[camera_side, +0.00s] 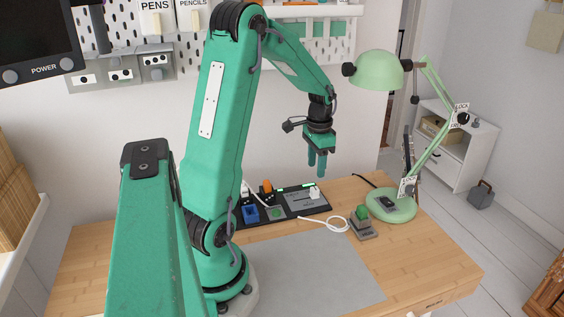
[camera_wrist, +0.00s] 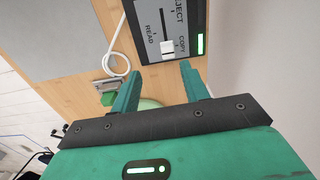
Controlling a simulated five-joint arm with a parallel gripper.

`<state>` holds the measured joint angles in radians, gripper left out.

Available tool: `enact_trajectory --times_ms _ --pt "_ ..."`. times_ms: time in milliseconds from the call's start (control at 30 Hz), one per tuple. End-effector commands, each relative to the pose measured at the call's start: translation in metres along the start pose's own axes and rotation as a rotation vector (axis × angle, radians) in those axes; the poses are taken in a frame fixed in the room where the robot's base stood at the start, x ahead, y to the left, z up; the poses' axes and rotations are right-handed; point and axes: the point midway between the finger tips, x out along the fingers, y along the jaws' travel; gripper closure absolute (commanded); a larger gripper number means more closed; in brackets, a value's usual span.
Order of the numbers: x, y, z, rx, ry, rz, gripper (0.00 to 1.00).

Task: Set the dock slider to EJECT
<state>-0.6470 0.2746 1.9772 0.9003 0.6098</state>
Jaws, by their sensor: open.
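The dock (camera_side: 303,203) is a dark-framed grey panel at the back of the desk. Its white slider knob (camera_side: 314,191) shows near the panel's right side. In the wrist view the knob (camera_wrist: 167,47) sits toward the lower end of a dark vertical slot, near the printed READ and COPY. A partly cut-off label ending in "JECT" shows higher up, right of the slot. I cannot tell exactly which mark the knob is at. My gripper (camera_side: 317,173) hangs above the dock, fingers down, open and empty. In the wrist view its fingertips (camera_wrist: 157,77) are apart, below the knob and not touching it.
A green lamp (camera_side: 390,205) stands farther right. Blue and orange items (camera_side: 250,213) sit left of the dock. A grey mat (camera_side: 310,268) lies clear in front.

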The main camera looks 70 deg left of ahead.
Motion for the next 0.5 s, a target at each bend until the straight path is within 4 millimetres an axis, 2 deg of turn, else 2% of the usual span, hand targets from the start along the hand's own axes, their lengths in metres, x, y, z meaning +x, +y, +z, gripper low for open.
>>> enact_trajectory --times_ms 200,500 --pt "0.014 -0.012 -0.007 0.036 0.008 -0.006 0.55" --pt "0.018 -0.013 -0.007 0.038 0.008 -0.006 0.55"
